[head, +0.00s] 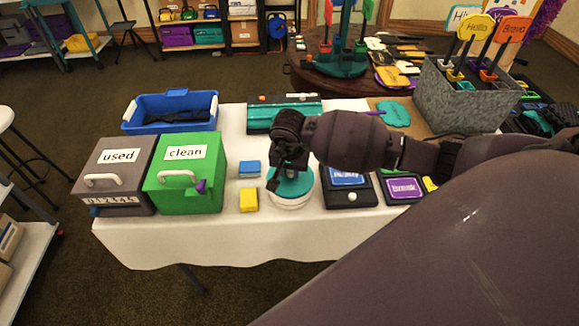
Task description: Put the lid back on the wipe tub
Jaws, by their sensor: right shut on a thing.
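The wipe tub (291,204) is a round white tub on the white tablecloth, near the front middle of the table. The teal lid (298,186) is directly over the tub's top and looks level. I cannot tell whether it is fully seated or slightly above the rim. My right gripper (287,180) reaches in from the right and points down at the lid, shut on it near its middle. The fingers and wrist hide part of the lid. My left gripper is not in view.
A green "clean" box (187,183) and a grey "used" box (115,177) stand left. Blue (250,169) and yellow (249,200) blocks lie just left of the tub. Dark trays (349,196) sit close right. A blue bin (140,124) stands behind the boxes.

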